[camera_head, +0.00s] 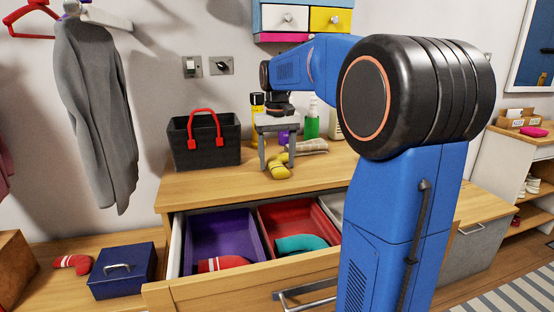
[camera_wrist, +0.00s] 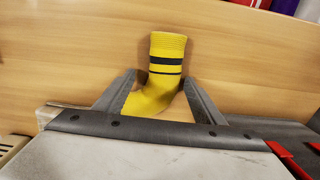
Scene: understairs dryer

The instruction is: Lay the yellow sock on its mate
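A yellow sock (camera_head: 279,172) with dark stripes lies bent on the wooden counter top (camera_head: 205,185), near its front edge. It also shows in the wrist view (camera_wrist: 168,44), with its striped cuff pointing away and its foot bending to the lower left. My gripper (camera_head: 277,159) is low over the counter with its fingers apart, one on each side of the sock. In the wrist view, my gripper (camera_wrist: 160,78) shows a gap between the fingertips and the sock's leg. I cannot make out a second yellow sock in either view.
The open drawer below holds a purple bin (camera_head: 215,235) with a red sock (camera_head: 222,264) and a red bin (camera_head: 283,216) with a teal sock (camera_head: 300,243). A black basket (camera_head: 204,140), bottles (camera_head: 312,122) and a beige sock (camera_head: 308,146) stand or lie on the counter.

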